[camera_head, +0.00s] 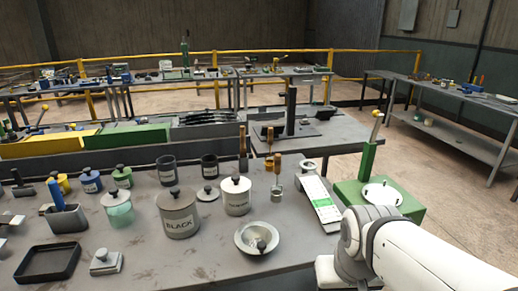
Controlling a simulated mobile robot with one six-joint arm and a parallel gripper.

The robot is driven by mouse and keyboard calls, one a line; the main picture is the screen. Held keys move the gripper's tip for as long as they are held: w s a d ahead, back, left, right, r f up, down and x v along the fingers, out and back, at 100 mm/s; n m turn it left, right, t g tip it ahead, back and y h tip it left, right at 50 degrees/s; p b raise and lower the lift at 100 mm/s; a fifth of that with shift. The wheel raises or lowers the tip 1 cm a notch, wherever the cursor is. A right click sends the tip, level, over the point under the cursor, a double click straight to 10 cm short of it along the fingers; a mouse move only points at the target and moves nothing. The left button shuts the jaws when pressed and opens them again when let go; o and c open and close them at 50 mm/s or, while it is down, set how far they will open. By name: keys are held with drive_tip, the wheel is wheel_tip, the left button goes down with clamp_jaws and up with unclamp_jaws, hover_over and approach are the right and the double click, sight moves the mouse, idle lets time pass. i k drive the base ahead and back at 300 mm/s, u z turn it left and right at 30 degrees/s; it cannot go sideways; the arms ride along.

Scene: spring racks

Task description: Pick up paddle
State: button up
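No object here is clearly recognisable as the paddle. Several wooden-handled tools stand near the middle of the workbench: a tall one (243,150), a shorter one (269,140) and one with a pale metal lower end (278,178). I cannot tell whether any of these is the paddle. My white arm enters at the lower right, over the bench's right part. My gripper is not visible.
A grey pot marked BLACK (178,222), a white lidded jar (236,203) and smaller jars crowd the bench. A white scale (320,204) and a green lever device (368,170) stand at right. A black tray (42,278) lies front left. The bench front centre is clear.

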sight(243, 150)
drive_tip(key=u, duration=0.15)
drive_tip(key=i, duration=0.9)
drive_tip(key=z, duration=0.2)
drive_tip(key=k, duration=0.85)
drive_tip(key=u, duration=0.2)
drive_tip(key=i, duration=0.85)
drive_tip(key=z, duration=0.05)
